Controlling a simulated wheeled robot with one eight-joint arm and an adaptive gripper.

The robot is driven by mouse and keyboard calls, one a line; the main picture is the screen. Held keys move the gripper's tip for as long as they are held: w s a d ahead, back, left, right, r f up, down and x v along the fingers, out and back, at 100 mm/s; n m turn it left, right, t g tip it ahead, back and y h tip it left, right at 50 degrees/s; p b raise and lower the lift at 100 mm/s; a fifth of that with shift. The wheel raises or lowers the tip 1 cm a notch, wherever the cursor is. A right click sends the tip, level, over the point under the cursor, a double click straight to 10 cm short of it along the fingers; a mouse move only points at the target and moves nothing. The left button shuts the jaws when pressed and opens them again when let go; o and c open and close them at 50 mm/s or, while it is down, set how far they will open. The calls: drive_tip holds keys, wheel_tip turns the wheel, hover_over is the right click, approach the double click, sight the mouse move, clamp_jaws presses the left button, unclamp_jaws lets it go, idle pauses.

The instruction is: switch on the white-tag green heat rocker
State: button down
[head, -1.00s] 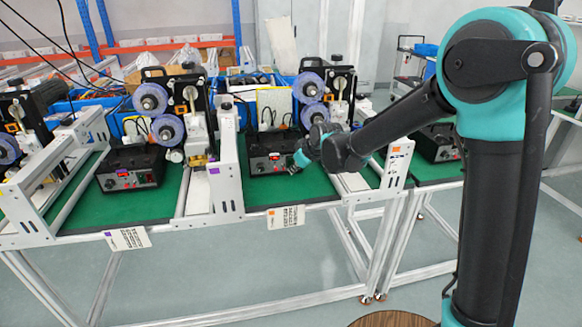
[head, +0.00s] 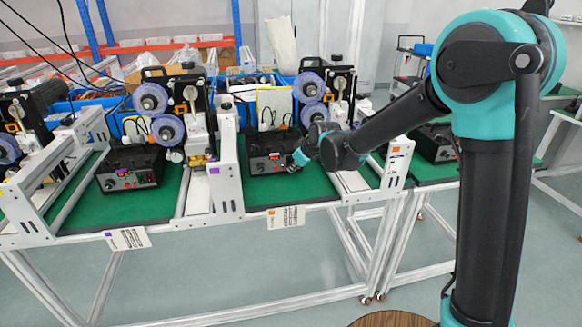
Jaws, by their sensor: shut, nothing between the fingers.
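A black control box (head: 268,154) with a lit red display stands on the green mat of the middle bay. My gripper (head: 293,168) is shut and empty at the right end of its front face, close to the panel; I cannot tell whether it touches. The small switches there are too small to tell apart, and my gripper hides part of the panel. A second black control box (head: 131,169) with a red display stands in the left bay. A third box (head: 433,143) shows partly behind my arm at the right. No green rocker or white tag on a box can be made out.
White frame rails stand on both sides of the middle bay. Purple-rimmed reels (head: 312,87) hang above the box. A card with an orange mark (head: 286,217) and one with a purple mark (head: 127,238) hang on the front rail. The green mat before the box is clear.

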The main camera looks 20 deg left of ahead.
drive_tip(key=shift+w+a, duration=0.1)
drive_tip(key=shift+w, duration=0.1)
drive_tip(key=shift+s, duration=0.1)
idle(0.4)
drive_tip(key=shift+s+d, duration=0.4)
drive_tip(key=shift+s, duration=0.15)
drive_tip(key=shift+r, duration=0.1)
drive_tip(key=shift+s+d+r, duration=0.1)
drive_tip(key=shift+s+d, duration=0.3)
drive_tip(key=shift+s, duration=0.3)
drive_tip(key=shift+s+d+r, duration=0.15)
drive_tip(key=shift+s+d, duration=0.3)
drive_tip(key=shift+s, duration=0.25)
drive_tip(key=shift+s+d+r, duration=0.1)
drive_tip(key=shift+s+d, duration=0.3)
drive_tip(key=shift+s, duration=0.3)
drive_tip(key=shift+d, duration=0.1)
